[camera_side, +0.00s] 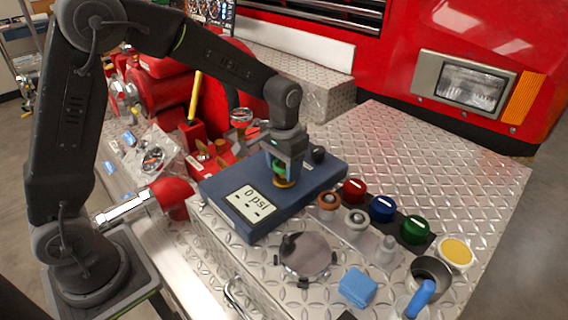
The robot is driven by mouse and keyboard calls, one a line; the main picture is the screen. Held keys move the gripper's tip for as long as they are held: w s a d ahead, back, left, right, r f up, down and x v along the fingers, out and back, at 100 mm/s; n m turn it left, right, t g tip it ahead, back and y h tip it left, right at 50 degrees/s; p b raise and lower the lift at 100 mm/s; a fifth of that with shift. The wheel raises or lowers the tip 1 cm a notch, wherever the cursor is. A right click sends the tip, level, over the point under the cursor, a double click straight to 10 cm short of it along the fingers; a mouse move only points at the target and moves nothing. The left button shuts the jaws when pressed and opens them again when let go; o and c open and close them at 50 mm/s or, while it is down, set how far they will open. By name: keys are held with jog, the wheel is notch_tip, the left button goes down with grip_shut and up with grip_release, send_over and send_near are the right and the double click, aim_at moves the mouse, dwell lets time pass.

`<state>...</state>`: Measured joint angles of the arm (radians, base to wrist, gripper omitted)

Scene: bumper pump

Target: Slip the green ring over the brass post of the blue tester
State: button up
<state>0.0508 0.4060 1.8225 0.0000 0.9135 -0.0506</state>
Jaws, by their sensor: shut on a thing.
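The blue tester (318,186) lies on the diamond-plate bumper, its screen (250,203) reading "0 psi". My gripper (281,168) points down over the tester's middle and is shut on the green ring (279,169). A brass-coloured round part (284,183), seemingly the foot of the brass post, shows on the tester just below the ring. The rest of the post is hidden by the ring and the fingers. I cannot tell whether the ring is around the post or just above it.
Red (354,190), blue (382,208) and green (415,229) caps stand right of the tester, beside a copper ring (328,200) and a silver ring (356,219). The plate behind is clear.

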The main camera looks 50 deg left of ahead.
jog(key=shift+f, duration=0.2)
jog(key=shift+f, duration=0.35)
jog(key=shift+f, duration=0.4)
dwell(0.5)
jog(key=o, duration=1.1)
jog(key=shift+o, duration=0.2)
jog(key=shift+r, duration=4.05)
